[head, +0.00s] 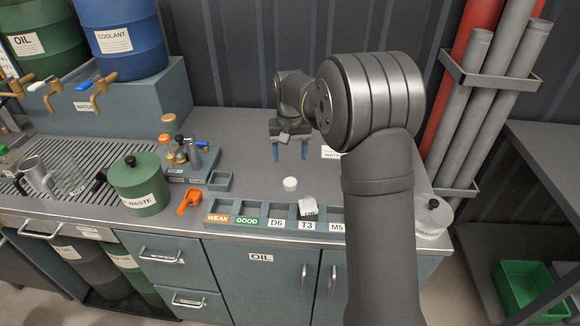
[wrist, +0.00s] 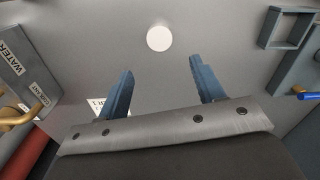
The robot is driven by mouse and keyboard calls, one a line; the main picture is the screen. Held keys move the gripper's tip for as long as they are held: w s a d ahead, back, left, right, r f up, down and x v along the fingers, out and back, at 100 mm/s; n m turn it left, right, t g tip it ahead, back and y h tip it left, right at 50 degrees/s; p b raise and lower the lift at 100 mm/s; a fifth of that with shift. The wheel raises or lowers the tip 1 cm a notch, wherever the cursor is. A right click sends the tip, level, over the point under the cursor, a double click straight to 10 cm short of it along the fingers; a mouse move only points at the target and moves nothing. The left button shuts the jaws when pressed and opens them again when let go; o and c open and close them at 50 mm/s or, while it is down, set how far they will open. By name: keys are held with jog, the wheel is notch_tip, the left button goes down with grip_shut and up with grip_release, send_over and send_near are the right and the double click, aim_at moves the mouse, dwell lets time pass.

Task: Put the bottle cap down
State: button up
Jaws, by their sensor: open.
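The white round bottle cap (head: 290,184) lies on the grey worktop, behind the labelled tray. In the wrist view the cap (wrist: 159,39) lies beyond my fingertips, between their two lines and apart from both. My gripper (head: 290,152) is open and empty above the worktop, behind the cap in the head view. Its two blue fingers also show spread in the wrist view (wrist: 160,75).
A labelled tray (head: 250,207) with a small white item (head: 308,206) stands at the front edge. A green waste pot (head: 138,187), an orange scoop (head: 189,196) and a bottle rack (head: 190,172) stand left. The worktop around the cap is clear.

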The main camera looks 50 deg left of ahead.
aim_at(290, 181)
notch_tip(290, 181, up, 2)
jog(key=shift+r, duration=0.2)
notch_tip(290, 181, down, 12)
jog(key=shift+f, duration=0.1)
jog(key=shift+r, duration=1.8)
